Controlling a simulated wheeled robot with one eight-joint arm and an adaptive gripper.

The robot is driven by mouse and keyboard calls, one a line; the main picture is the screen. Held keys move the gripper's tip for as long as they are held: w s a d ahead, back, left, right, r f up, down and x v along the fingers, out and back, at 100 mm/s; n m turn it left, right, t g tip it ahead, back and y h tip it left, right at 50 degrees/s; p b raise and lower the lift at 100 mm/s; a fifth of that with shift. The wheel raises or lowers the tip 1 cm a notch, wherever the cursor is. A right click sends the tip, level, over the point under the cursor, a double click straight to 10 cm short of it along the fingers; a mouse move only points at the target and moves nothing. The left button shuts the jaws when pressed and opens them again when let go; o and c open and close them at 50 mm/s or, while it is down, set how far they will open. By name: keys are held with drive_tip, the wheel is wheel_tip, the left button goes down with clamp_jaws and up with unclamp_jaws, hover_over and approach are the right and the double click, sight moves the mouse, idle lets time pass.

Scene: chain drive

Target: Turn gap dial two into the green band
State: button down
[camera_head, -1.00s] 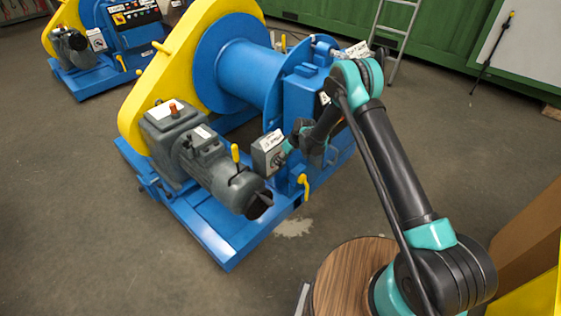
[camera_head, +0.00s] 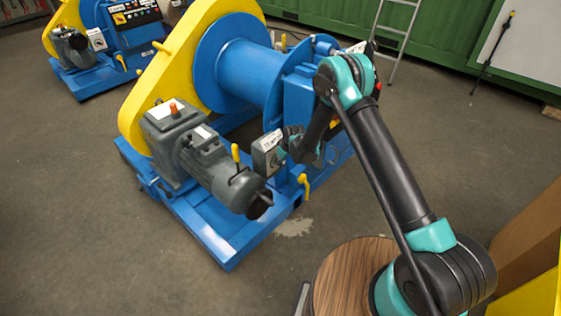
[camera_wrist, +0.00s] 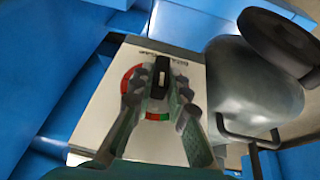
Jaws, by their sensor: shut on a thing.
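The gap dial is a black knob (camera_wrist: 159,78) on a pale dial plate (camera_wrist: 150,145) in the wrist view. A round scale around it shows red at the left and a short green and red stretch (camera_wrist: 158,116) below the knob. My gripper (camera_wrist: 160,88) is shut on the knob, a finger on each side. The fingers cover parts of the scale, and I cannot tell exactly where the knob points. In the head view the dial is on a small grey box (camera_head: 267,155), with my gripper (camera_head: 284,150) against its face.
A grey motor (camera_head: 240,188) stands close beside the dial box. A yellow lever (camera_head: 304,185) is just below my wrist. The blue winch drum (camera_head: 250,72) and yellow guard (camera_head: 150,85) rise behind. Open floor lies in front.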

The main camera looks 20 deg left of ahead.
drive_tip(key=t, duration=0.1)
drive_tip(key=t+h, duration=0.1)
drive_tip(key=t, duration=0.1)
drive_tip(key=n+t, duration=0.1)
drive_tip(key=shift+s+a+f+t+h, duration=0.15)
drive_tip(key=shift+s+a+t+h, duration=0.05)
drive_tip(key=shift+s+t+h, duration=0.2)
drive_tip(key=shift+t+h, duration=0.3)
drive_tip(key=shift+t, duration=0.6)
drive_tip(key=shift+n+t, duration=0.3)
drive_tip(key=c, duration=1.5)
unclamp_jaws()
drive_tip(key=shift+f, duration=0.1)
wheel_tip(320, 180, up, 10)
drive_tip(key=shift+r, duration=0.1)
